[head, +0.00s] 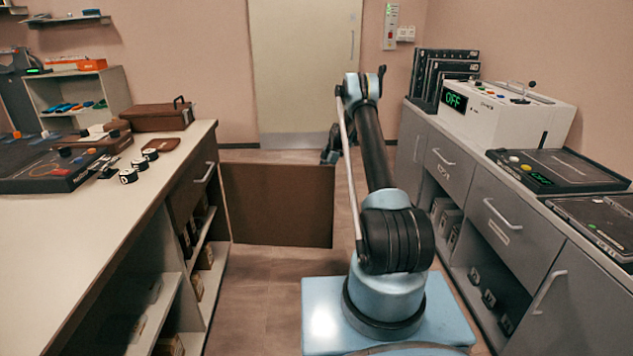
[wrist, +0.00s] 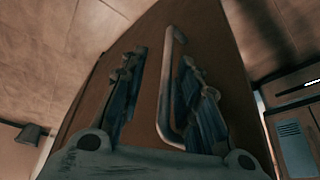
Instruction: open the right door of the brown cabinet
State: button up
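The brown cabinet (head: 120,230) is the long unit on the left, with a pale top. A brown door panel (head: 277,205) stands swung out from its far end, across the aisle. In the wrist view the brown door (wrist: 150,45) fills the middle, with a long pale bar handle (wrist: 165,95). My gripper (head: 331,150) is at the door's upper right edge, partly hidden by my arm. In the wrist view my gripper (wrist: 161,62) has its fingers apart, with the handle between them, nearer the right finger. The handle is hidden in the head view.
A grey cabinet (head: 485,205) with drawers and devices lines the right side. A pale room door (head: 305,70) stands at the back. The cabinet's open shelves (head: 205,265) hold small items. Floor (head: 265,280) is clear between the brown door and my base.

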jog(key=v, duration=1.1)
jog(key=shift+d+r, duration=0.2)
